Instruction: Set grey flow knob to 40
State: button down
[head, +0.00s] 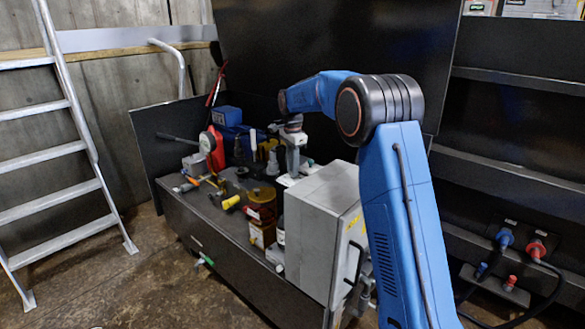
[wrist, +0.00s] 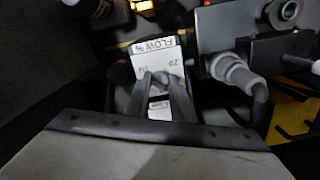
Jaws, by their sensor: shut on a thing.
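In the wrist view, a white plate (wrist: 158,55) carries the letters FLOW % and the number 20. My gripper (wrist: 161,78) points at this plate with its two grey fingers close together. It is shut on the grey flow knob, which is mostly hidden between the fingertips. I cannot read the knob's pointer or its setting. In the head view, my gripper (head: 292,160) reaches down behind the grey cabinet (head: 318,225). The knob and plate are too small to make out there.
A grey pipe fitting (wrist: 235,73) and a bracket stand close right of the plate. Yellow parts (wrist: 290,118) lie further right. In the head view, the dark bench (head: 215,222) holds several tools and a red-and-white gauge-like object (head: 211,146). A ladder (head: 75,110) stands at left.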

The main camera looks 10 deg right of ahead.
jog(key=n, duration=0.4)
jog(key=shift+n, duration=0.3)
jog(key=n, duration=0.3)
jog(key=shift+n, duration=0.3)
jog(key=n, duration=0.4)
jog(key=shift+n, duration=0.3)
jog(key=n, duration=0.4)
jog(key=shift+n, duration=0.3)
jog(key=n, duration=0.3)
jog(key=shift+n, duration=0.3)
jog(key=n, duration=0.3)
jog(key=shift+n, duration=0.3)
jog(key=n, duration=0.4)
jog(key=shift+n, duration=2)
